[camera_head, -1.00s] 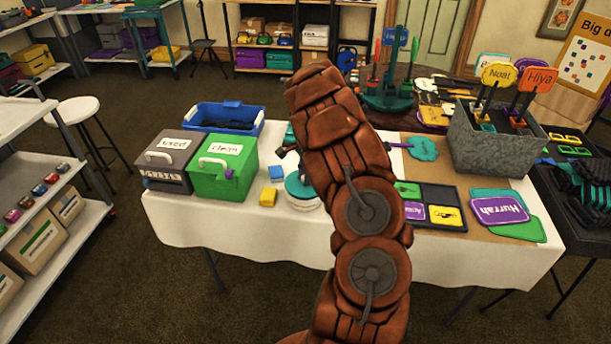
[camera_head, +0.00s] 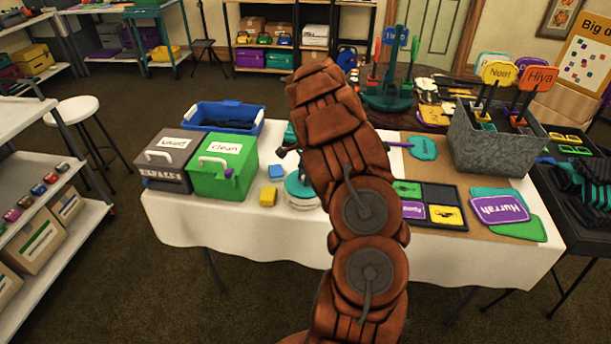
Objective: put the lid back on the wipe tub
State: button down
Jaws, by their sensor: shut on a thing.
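The wipe tub (camera_head: 304,203) is a round white tub on the white-covered table, just left of my arm. A teal disc, the lid (camera_head: 297,185), shows at its top; its right part is hidden behind my arm. Whether the lid is seated or held just above the rim, I cannot tell. My gripper (camera_head: 287,151) is mostly hidden behind my brown arm; only a dark piece sticks out left, above the tub. It is shut, apparently on the lid, but the fingertips and their contact are hidden.
A green bin (camera_head: 224,170), a grey bin (camera_head: 165,162) and a blue crate (camera_head: 223,116) stand further left. Right are a dark card tray (camera_head: 443,193) and a grey sign box (camera_head: 492,147).

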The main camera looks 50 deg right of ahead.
dwell(0.4)
jog(key=c, duration=0.9)
grip_release()
jog(key=o, duration=0.5)
jog(key=shift+r, duration=0.1)
jog(key=shift+r+p, duration=0.75)
jog(key=shift+r, duration=2.6)
grip_shut()
